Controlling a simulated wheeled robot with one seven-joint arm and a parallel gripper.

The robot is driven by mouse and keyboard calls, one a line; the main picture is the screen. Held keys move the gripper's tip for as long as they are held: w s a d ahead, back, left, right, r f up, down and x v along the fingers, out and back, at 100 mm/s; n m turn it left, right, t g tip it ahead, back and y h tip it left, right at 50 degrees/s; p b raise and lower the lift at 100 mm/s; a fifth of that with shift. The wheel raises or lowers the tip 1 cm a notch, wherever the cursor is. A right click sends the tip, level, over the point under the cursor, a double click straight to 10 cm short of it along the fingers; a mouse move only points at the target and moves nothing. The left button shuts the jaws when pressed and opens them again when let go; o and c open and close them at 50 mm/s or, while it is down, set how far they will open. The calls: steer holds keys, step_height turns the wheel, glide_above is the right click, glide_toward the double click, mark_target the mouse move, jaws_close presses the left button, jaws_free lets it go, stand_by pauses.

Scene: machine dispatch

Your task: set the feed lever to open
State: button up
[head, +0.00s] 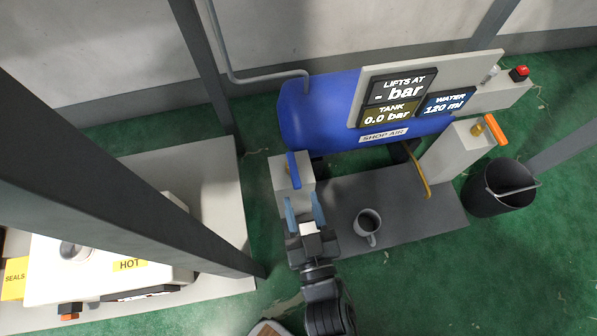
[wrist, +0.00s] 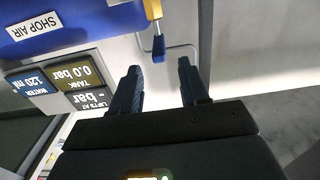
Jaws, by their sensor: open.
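A blue lever (head: 293,170) stands on a pale box (head: 278,174) at the left end of the blue tank; no label on it is readable, so I cannot confirm it is the feed lever. In the wrist view the blue lever (wrist: 158,48) hangs from a brass stem, between the lines of my fingers and beyond their tips. My gripper (head: 303,208) is open and empty, just in front of the pale box. Its two fingers also show in the wrist view (wrist: 158,68), apart from the lever. An orange lever (head: 496,130) sits on the right-hand pale post.
The blue tank (head: 310,115) carries displays (head: 401,88) reading "- bar", "0.0 bar" and "120 ml". A grey mug (head: 367,226) stands on the dark plate (head: 430,215), near a yellow spout. A black bucket (head: 492,195) is right. A grey post (head: 100,170) crosses at left.

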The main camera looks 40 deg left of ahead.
mark_target(298, 188)
steer(key=b+x, duration=0.2)
steer(key=x, duration=0.4)
steer(key=shift+f, duration=0.1)
steer(key=shift+w+a+b, duration=0.45)
steer(key=shift+c, duration=0.3)
jaws_close()
